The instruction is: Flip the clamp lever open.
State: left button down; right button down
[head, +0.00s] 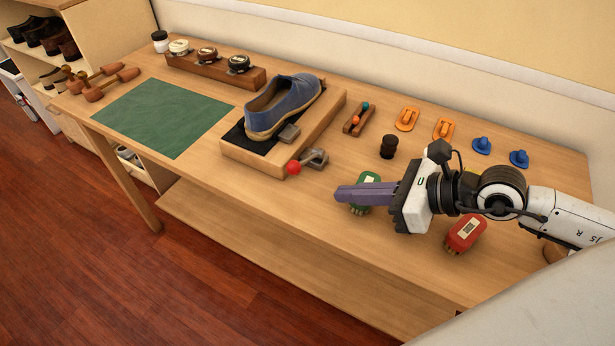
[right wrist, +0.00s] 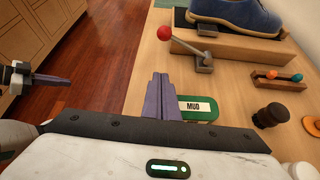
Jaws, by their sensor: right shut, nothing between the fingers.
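The clamp lever has a red ball knob (head: 294,167) and a grey metal bracket (head: 315,157) at the front right corner of the wooden shoe block (head: 318,116). In the right wrist view the red knob (right wrist: 164,33) is at the upper left end of a grey lever arm (right wrist: 187,46), which slopes down to the bracket (right wrist: 204,64). A blue shoe (head: 284,104) lies on the block. My right gripper (head: 340,193) is shut and empty, to the right of and nearer than the knob, apart from it. My left gripper (right wrist: 65,81) shows at the left edge of the right wrist view; its jaw opening is unclear.
A green brush labelled MUD (right wrist: 198,109) sits under my right fingers. A red brush (head: 464,233), a dark jar (head: 388,147) and a small rack (head: 358,119) stand nearby. A green mat (head: 160,117) lies at left. The table front before the clamp is clear.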

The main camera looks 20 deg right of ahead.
aim_at(309, 202)
jog(key=x, duration=0.8)
jog(key=shift+w+a+f, duration=0.1)
jog(key=shift+w+a, duration=0.5)
jog(key=shift+w, duration=0.05)
notch_tip(309, 202, up, 2)
jog(key=shift+w+r+p, duration=0.15)
jog(key=shift+r+p, duration=0.1)
jog(key=shift+p, duration=0.35)
jog(key=shift+r, duration=0.4)
jog(key=shift+w, duration=0.15)
